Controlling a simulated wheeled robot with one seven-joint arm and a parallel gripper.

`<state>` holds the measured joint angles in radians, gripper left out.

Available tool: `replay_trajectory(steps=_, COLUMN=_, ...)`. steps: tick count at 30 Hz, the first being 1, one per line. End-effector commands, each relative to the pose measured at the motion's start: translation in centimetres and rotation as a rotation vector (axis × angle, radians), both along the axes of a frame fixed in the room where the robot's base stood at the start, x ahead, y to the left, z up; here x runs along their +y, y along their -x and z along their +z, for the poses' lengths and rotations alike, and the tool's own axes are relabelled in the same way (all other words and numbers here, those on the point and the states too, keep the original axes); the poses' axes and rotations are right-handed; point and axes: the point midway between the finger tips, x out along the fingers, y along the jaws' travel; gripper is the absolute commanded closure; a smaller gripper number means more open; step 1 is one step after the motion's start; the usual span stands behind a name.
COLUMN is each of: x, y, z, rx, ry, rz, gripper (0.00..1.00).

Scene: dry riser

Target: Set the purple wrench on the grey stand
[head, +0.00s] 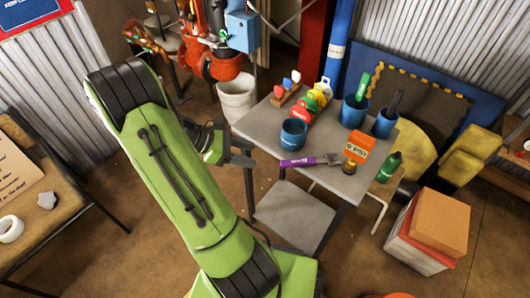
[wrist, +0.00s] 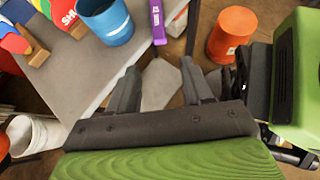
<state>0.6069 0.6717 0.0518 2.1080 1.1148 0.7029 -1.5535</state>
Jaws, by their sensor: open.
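The purple wrench (head: 298,162) lies flat on the front edge of a grey table (head: 262,131), its silver jaw to the right. Its purple handle also shows at the top of the wrist view (wrist: 158,22). A low grey square stand (head: 295,215) is beneath and in front of the table; its top is bare. A pale grey surface, likely this stand, shows between the fingers in the wrist view (wrist: 160,85). My gripper (head: 248,152) is open and empty, left of the wrench beside the table's left front edge. It is apart from the wrench.
A white bucket (head: 237,97) stands behind left. Stacked boxes (head: 437,225) are at right, a side table (head: 50,215) at left.

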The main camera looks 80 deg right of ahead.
Motion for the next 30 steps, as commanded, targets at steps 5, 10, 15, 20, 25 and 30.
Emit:
replay_trajectory(steps=5, x=0.7, y=-1.8, z=1.5, rx=0.001, ry=0.0, rz=0.0, gripper=0.5)
replay_trajectory(steps=10, x=0.8, y=-2.0, z=1.4, rx=0.001, ry=-0.001, rz=-0.002, gripper=0.5)
replay_trajectory(steps=15, x=1.3, y=-2.9, z=2.1, rx=-0.066, ry=0.027, rz=0.001, gripper=0.5)
replay_trajectory(steps=20, x=5.2, y=-7.1, z=5.3, rx=-0.41, ry=0.118, rz=-0.012, gripper=0.5)
replay_trajectory(steps=25, x=12.8, y=-10.5, z=9.5, rx=-0.855, ry=0.113, rz=-0.079, gripper=0.5)
replay_trajectory(steps=30, x=22.2, y=-10.3, z=13.4, rx=-1.236, ry=-0.05, rz=-0.188, gripper=0.5)
